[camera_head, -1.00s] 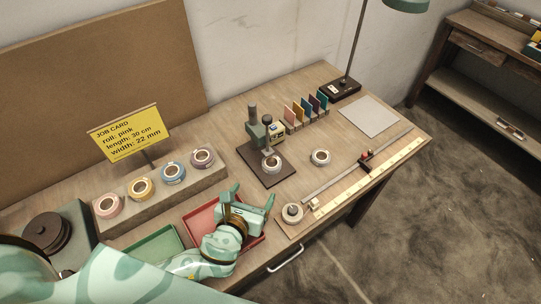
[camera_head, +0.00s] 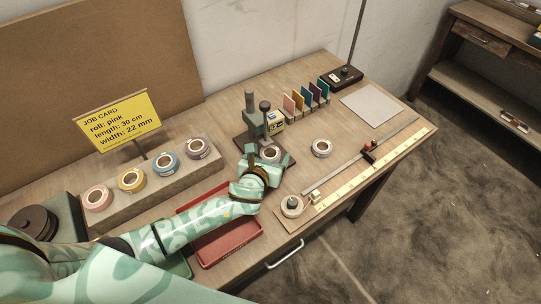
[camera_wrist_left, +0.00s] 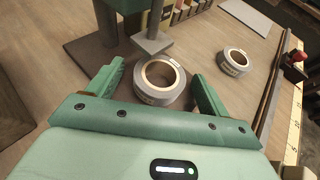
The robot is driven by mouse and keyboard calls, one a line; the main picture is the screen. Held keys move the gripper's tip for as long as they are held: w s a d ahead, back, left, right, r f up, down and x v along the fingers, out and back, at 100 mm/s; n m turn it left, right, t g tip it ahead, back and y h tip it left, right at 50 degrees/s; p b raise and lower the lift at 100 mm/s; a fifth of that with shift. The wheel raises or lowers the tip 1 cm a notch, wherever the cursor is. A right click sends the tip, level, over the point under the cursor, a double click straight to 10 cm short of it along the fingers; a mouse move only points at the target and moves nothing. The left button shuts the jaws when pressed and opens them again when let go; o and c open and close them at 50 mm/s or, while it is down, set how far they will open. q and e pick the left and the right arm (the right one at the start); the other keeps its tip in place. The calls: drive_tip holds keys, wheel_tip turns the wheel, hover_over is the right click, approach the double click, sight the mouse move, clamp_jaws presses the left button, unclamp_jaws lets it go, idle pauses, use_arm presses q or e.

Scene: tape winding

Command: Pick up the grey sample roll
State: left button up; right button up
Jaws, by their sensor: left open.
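A grey roll (camera_head: 270,154) with a pale core lies flat on the dark base of the stand. It also shows in the left wrist view (camera_wrist_left: 160,80), between the open fingers of my left gripper (camera_wrist_left: 158,76), with a gap on each side. In the head view my left gripper (camera_head: 267,162) is at the front edge of the stand base and hides part of the roll. A second, similar pale grey roll (camera_head: 321,148) lies on the bare table to the right. My right gripper is not in view.
The green stand (camera_head: 251,117) rises just behind the roll. A red tray (camera_head: 226,247) lies under my left arm. A ruler strip (camera_head: 372,168) and another roll (camera_head: 291,206) are at the right.

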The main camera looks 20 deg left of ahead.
use_arm(q)
drive_tip(key=shift+r, duration=0.1)
drive_tip(key=c, duration=1)
drive_tip(key=shift+c, duration=0.2)
